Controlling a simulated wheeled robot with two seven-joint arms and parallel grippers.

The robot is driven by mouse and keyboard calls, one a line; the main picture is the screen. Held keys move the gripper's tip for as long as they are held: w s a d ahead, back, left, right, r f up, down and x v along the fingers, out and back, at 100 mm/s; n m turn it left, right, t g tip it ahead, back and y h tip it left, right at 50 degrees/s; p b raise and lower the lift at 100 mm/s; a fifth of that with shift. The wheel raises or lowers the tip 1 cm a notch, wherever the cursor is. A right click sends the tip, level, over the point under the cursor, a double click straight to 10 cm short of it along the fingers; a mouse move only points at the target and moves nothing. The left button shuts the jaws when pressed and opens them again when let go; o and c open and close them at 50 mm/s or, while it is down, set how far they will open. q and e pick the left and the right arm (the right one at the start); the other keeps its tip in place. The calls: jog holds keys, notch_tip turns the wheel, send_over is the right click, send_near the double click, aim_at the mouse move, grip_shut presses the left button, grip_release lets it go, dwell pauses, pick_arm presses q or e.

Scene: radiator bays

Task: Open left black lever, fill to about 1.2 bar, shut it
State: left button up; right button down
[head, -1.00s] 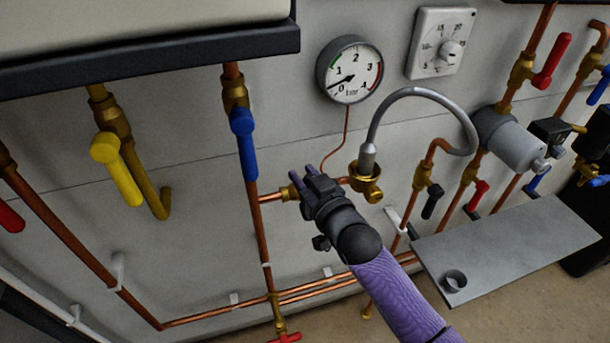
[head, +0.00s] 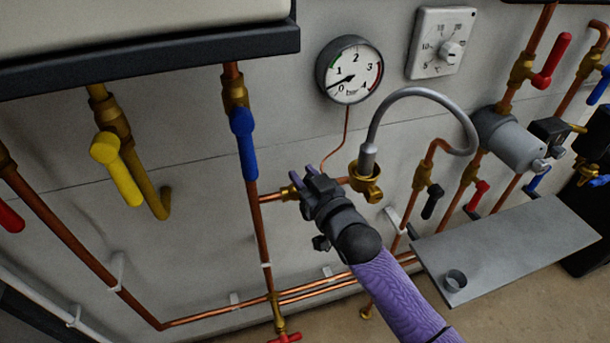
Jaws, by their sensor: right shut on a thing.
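My right gripper (head: 311,180) reaches in from the lower right and is shut at the brass valve (head: 289,192) on the branch beside the blue-lever pipe. The left black lever is hidden by the gripper, so its angle cannot be told. A second black lever (head: 433,201) hangs from a brass valve on the copper pipe to the right. The grey filling hose (head: 424,92) arches up from a brass fitting (head: 366,184). The round pressure gauge (head: 351,69) has its needle pointing lower left, between 0 and 1 and closer to 0. My left gripper is not in view.
A blue lever (head: 243,142) and a yellow lever (head: 118,170) hang on the left. A grey shelf (head: 505,250) with a small dark cup (head: 454,281) juts out at the right. A white dial thermostat (head: 440,43) is beside the gauge.

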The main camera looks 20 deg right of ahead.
jog(key=shift+a, duration=0.1)
jog(key=a+f+n+p, duration=0.1)
jog(key=n, duration=0.1)
jog(key=a+n+g, duration=0.1)
jog(key=a+n, duration=0.1)
jog(key=n, duration=0.1)
jog(key=a+f+n+h+p, duration=0.1)
jog(key=a+n, duration=0.1)
jog(key=n, duration=0.1)
jog(key=shift+s+a+f+p, duration=0.1)
jog(key=shift+a+f+p, duration=0.05)
jog(key=shift+f+p, duration=0.2)
jog(key=shift+a+f+n+g, duration=0.3)
jog(key=shift+f+n, duration=0.05)
jog(key=shift+n, duration=0.25)
jog(key=shift+a+f+n, duration=0.1)
jog(key=shift+f+n, duration=0.05)
jog(key=shift+n, duration=0.15)
